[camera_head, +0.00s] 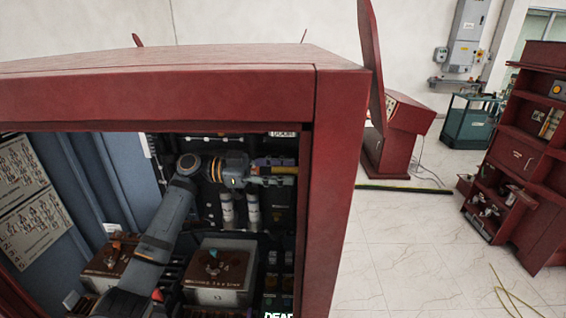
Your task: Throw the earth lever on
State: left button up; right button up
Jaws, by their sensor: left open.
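My left arm reaches up from the lower left into the open red cabinet (338,190). My left gripper (283,172) is at the upper right inside it, pointing right, with its jaws open, close to the cabinet's right frame. A yellow and purple part shows at the jaws; I cannot tell whether it belongs to the gripper or the cabinet. I cannot make out the earth lever for certain; the gripper covers part of the panel there. My right gripper is not in view.
Two white cylinders (227,208) stand below the gripper. A brown-topped box (218,288) with a small knob sits lower down, and another (112,262) is at its left. A blue inner wall with a labelled plate (28,225) is at left. Open floor (400,250) lies to the right.

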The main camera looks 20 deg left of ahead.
pick_arm(q)
jog(key=shift+f, duration=0.1)
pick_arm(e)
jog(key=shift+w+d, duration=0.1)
pick_arm(q)
grip_shut()
pick_arm(e)
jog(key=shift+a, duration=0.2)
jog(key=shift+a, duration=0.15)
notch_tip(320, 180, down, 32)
jog(key=b, duration=3.2)
pick_arm(q)
notch_tip(320, 180, down, 16)
jog(key=s+m+b, duration=0.1)
jog(key=m+b, duration=0.4)
jog(key=m, duration=0.7)
jog(key=shift+d+m, duration=0.2)
jog(key=shift+m, duration=0.1)
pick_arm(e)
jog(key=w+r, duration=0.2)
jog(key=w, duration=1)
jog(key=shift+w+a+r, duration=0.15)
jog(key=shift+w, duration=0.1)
